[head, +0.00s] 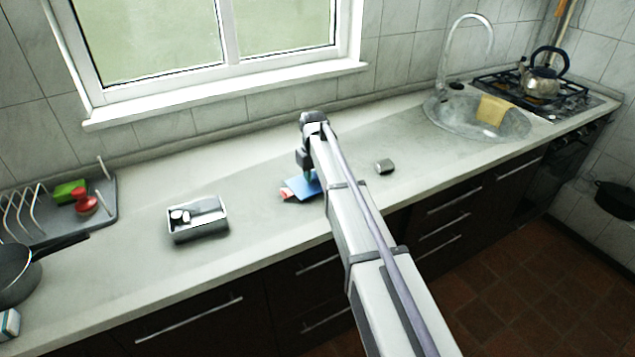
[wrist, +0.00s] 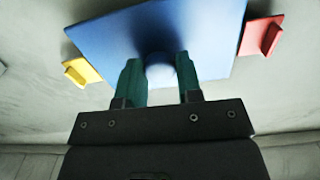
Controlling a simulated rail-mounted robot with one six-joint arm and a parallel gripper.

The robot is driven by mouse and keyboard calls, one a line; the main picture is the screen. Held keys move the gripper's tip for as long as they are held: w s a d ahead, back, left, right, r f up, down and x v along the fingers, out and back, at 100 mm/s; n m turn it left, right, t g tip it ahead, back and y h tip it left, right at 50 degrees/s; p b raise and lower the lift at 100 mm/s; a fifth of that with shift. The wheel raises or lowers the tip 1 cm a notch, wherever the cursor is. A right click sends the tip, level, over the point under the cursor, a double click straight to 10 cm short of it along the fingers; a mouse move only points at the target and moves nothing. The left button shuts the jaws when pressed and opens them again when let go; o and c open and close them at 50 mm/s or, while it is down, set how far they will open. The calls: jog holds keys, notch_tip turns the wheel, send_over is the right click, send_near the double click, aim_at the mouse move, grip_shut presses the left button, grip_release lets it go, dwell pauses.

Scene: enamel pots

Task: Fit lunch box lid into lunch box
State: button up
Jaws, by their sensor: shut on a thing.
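The lunch box lid (wrist: 205,35) is a blue plate with a round blue knob, a red tab on one side and a yellow tab on the other. My gripper (wrist: 161,75) is shut on the knob, with one green finger on each side of it. In the head view the lid (head: 303,187) is partly hidden behind my arm, low over the counter; I cannot tell if it touches. The likely lunch box (head: 198,232) is an open metal tray to the left of the lid, apart from it, with some items inside.
A small grey block (head: 384,166) lies right of my arm. A dish rack (head: 105,200) with a green sponge (head: 69,190) and a pan (head: 18,275) stand at the left. A sink (head: 470,118) and a kettle (head: 543,80) are at the far right. Counter between tray and lid is clear.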

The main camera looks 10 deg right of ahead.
aim_at(314, 176)
jog(key=shift+r+p, duration=1.55)
jog(key=shift+r, duration=0.3)
